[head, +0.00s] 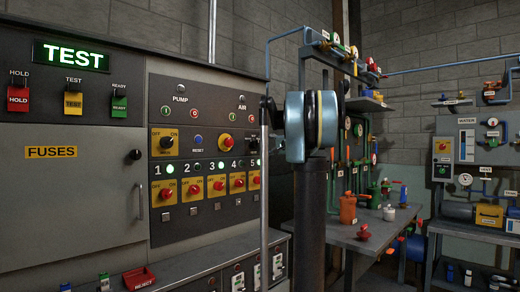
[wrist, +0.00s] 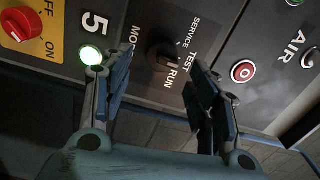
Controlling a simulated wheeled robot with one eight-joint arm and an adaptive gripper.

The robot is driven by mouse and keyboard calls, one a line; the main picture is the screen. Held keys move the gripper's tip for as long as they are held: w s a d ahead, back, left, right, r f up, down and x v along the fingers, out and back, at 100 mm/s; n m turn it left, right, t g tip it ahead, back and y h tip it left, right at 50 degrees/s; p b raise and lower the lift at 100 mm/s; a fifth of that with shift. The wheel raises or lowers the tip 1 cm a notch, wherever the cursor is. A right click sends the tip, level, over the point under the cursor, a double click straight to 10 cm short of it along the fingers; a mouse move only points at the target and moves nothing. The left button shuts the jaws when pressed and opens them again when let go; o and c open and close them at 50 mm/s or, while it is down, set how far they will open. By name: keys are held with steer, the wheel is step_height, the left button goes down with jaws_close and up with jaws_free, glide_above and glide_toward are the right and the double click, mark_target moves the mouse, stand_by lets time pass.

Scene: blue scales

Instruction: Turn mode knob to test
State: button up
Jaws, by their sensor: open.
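The black mode knob (wrist: 162,50) sits on the dark panel in the wrist view, with the labels SERVICE, TEST and RUN beside it and MODE on its other side. I cannot tell surely which label its pointer faces. My gripper (wrist: 162,60) is open, with one finger on each side of the knob in the picture. No contact with the knob can be made out. In the head view my arm stands in front of the panel's right end and the knob is hard to make out there. A lit green display (head: 71,56) at the upper left reads TEST.
A red air button (wrist: 244,71) lies close to the right finger in the wrist view. A lit green lamp (wrist: 91,55) and a red rotary switch (wrist: 18,27) on a yellow plate lie left. A vertical grey pipe (head: 211,35) and a workbench (head: 370,238) show in the head view.

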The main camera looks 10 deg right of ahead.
steer(key=v, duration=0.7)
steer(key=shift+s, duration=0.15)
steer(key=shift+d, duration=0.15)
steer(key=s+a+f+n+g+h, duration=0.1)
steer(key=s+a+f+n+g, duration=0.15)
steer(key=s+a+f, duration=0.4)
steer(key=s+a+f+n+g+h, duration=0.1)
steer(key=s+a+f+g, duration=0.2)
steer(key=s+f, duration=0.6)
steer(key=s+a+f+n+g+h, duration=0.1)
steer(key=s+a+f+n+g, duration=0.15)
steer(key=s+a+f, duration=0.4)
steer(key=s+d+f+n+g+h, duration=0.2)
steer(key=s+d+f+h, duration=0.1)
steer(key=s+f, duration=0.9)
steer(key=s+d+f+n+g+h, duration=0.1)
steer(key=s+d+f+h, duration=0.3)
steer(key=s+f, duration=0.9)
step_height(320, 180, down, 2)
steer(key=shift+d+f+n+g+h, duration=0.3)
steer(key=shift+d+n+g, duration=0.1)
steer(key=shift+d+g, duration=0.3)
